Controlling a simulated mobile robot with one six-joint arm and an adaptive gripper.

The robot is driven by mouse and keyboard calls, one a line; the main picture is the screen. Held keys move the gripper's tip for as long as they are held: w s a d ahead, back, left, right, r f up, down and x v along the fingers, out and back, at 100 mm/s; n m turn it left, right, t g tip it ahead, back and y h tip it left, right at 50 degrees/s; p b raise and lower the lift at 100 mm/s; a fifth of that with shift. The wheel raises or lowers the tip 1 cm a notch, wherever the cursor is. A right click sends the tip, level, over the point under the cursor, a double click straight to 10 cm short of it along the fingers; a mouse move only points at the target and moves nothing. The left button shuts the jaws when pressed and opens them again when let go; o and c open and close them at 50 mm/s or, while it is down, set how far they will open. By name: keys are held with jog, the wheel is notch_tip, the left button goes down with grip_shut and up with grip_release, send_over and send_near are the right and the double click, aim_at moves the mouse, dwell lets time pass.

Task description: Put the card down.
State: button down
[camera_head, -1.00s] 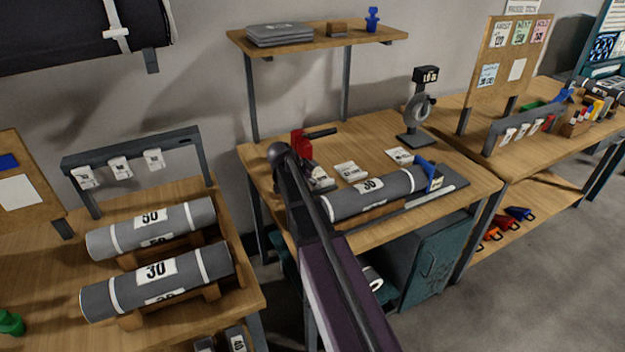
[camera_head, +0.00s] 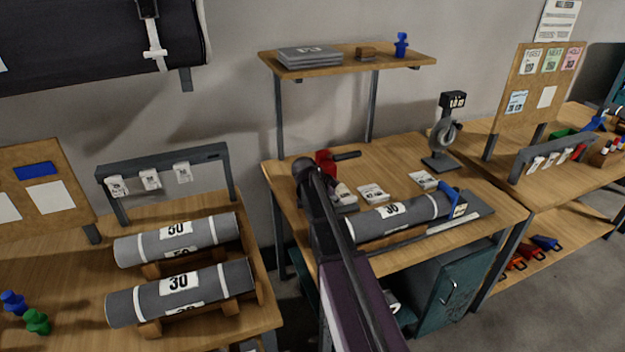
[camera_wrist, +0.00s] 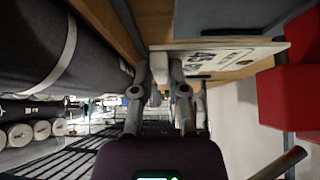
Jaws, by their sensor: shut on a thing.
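My gripper (camera_wrist: 162,72) is shut on a white card (camera_wrist: 222,60) with black print, which the wrist view shows edge-on and tilted beyond the fingers. In the head view my arm hides the fingers. A white card (camera_head: 345,196) shows just right of my arm's end, over the middle table (camera_head: 390,155), seemingly the held one. Whether it touches the tabletop I cannot tell. Two other white cards, one nearer (camera_head: 372,194) and one farther right (camera_head: 423,180), lie on that table behind a grey roll (camera_head: 415,211).
A red object with a dark handle (camera_head: 325,162) stands close behind my arm's end; red also shows at the wrist view's right (camera_wrist: 290,95). A grey gauge stand (camera_head: 440,162) is at the back right. Grey rolls (camera_head: 205,287) lie on the left table. Some tabletop behind the cards is clear.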

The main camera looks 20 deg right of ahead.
jog(key=shift+w+a+f+b, duration=0.1)
jog(key=shift+a+f+b, duration=0.4)
jog(key=shift+f+b, duration=0.35)
